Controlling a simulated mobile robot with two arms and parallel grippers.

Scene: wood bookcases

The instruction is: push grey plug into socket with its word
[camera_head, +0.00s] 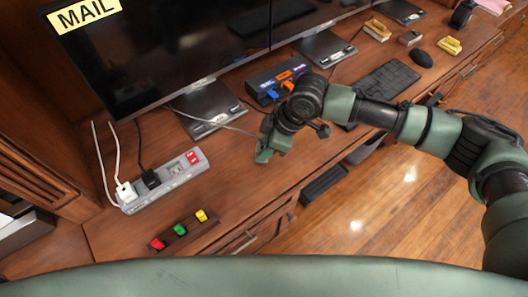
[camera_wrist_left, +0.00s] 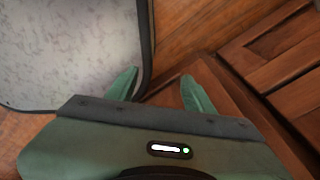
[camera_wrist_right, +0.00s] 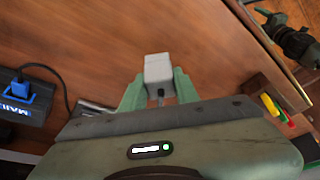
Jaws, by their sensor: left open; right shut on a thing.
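The grey plug (camera_wrist_right: 158,70) is a light grey block between the fingertips of my right gripper (camera_wrist_right: 160,88), which is shut on it above the wooden desk. I cannot read a word on it. In the head view my right gripper (camera_head: 268,150) is over the desk, in front of the dark socket box (camera_head: 258,75), and the plug is not clear there. The box has blue, orange and purple labels; a blue plug (camera_head: 272,95) and an orange plug (camera_head: 287,86) are at it. The right wrist view shows "MAIL" on the blue label (camera_wrist_right: 16,112). My left gripper (camera_wrist_left: 158,90) is open and empty.
A yellow "MAIL" sign (camera_head: 84,11) is on the left monitor (camera_head: 170,45). A power strip (camera_head: 165,180) with white and black plugs lies at left. A small rack (camera_head: 180,230) with red, green and yellow pieces is near the front edge. A keyboard (camera_head: 383,88) lies right.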

